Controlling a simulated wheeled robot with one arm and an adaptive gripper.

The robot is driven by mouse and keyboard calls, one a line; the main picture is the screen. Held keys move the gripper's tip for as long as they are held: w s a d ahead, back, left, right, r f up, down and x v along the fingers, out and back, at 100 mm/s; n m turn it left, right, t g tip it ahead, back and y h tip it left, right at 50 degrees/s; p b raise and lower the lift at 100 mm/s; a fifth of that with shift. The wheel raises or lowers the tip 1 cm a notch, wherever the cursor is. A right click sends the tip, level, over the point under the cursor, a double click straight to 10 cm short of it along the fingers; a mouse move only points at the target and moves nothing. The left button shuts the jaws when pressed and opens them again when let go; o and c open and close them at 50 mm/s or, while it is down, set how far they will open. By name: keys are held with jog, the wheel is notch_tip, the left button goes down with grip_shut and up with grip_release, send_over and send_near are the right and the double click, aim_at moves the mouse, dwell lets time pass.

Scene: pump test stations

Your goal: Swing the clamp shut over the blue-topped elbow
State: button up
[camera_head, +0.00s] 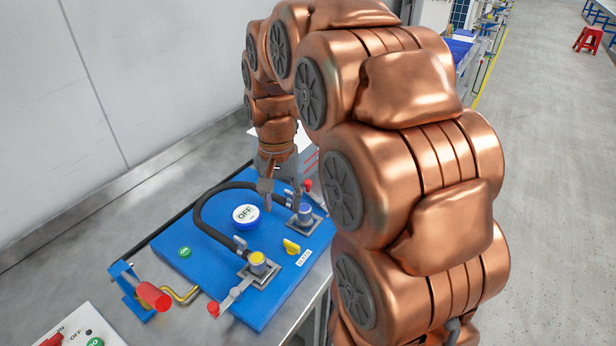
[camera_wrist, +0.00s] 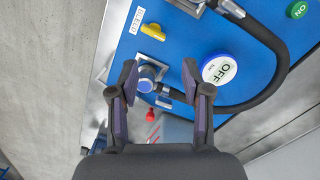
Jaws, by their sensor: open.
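The blue-topped elbow (camera_head: 305,209) stands on a grey base plate at the right far side of the blue panel, with the black hose joined to it. It also shows in the wrist view (camera_wrist: 147,84), between the spread fingers. The clamp's red tip (camera_head: 308,184) is just beyond the elbow, and in the wrist view the red tip (camera_wrist: 151,116) is below the elbow. The clamp's arm is mostly hidden, so I cannot tell its exact angle. My gripper (camera_head: 280,188) is open and empty, above the panel beside the elbow; it shows in the wrist view (camera_wrist: 159,72).
A yellow-topped elbow (camera_head: 258,260) has its own red-tipped clamp (camera_head: 213,309). The black hose (camera_head: 202,208) arches over the panel near a large OFF button (camera_head: 246,215). A yellow knob (camera_head: 291,246) and green ON button (camera_head: 184,252) are also there. A red-handled valve (camera_head: 152,295) stands left.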

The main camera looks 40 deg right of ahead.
aim_at(307, 181)
jog(key=w+d+m, duration=0.1)
jog(key=w+d, duration=0.1)
jog(key=w+d+m, duration=0.1)
jog(key=w+d, duration=0.2)
jog(key=w+d+m, duration=0.1)
jog(key=w+d, duration=0.1)
jog(key=d, duration=0.1)
jog(key=shift+w+f+m+p, duration=0.2)
jog(key=shift+f+m+p, duration=0.1)
jog(key=shift+f+p, duration=0.05)
jog(key=w+d+m, duration=0.1)
jog(key=d, duration=0.1)
jog(key=w+d+f+m, duration=0.1)
jog(key=w+d, duration=0.1)
jog(key=d, duration=0.1)
jog(key=w+d+m, duration=0.1)
jog(key=d, duration=0.1)
jog(key=shift+w+d+f+t+p, duration=0.25)
jog(key=shift+w+f+t+p, duration=0.05)
jog(key=shift+f+t, duration=0.1)
jog(key=shift+f+p, duration=1.25)
jog(key=shift+f, duration=2.6)
jog(key=shift+c, duration=0.2)
grip_shut()
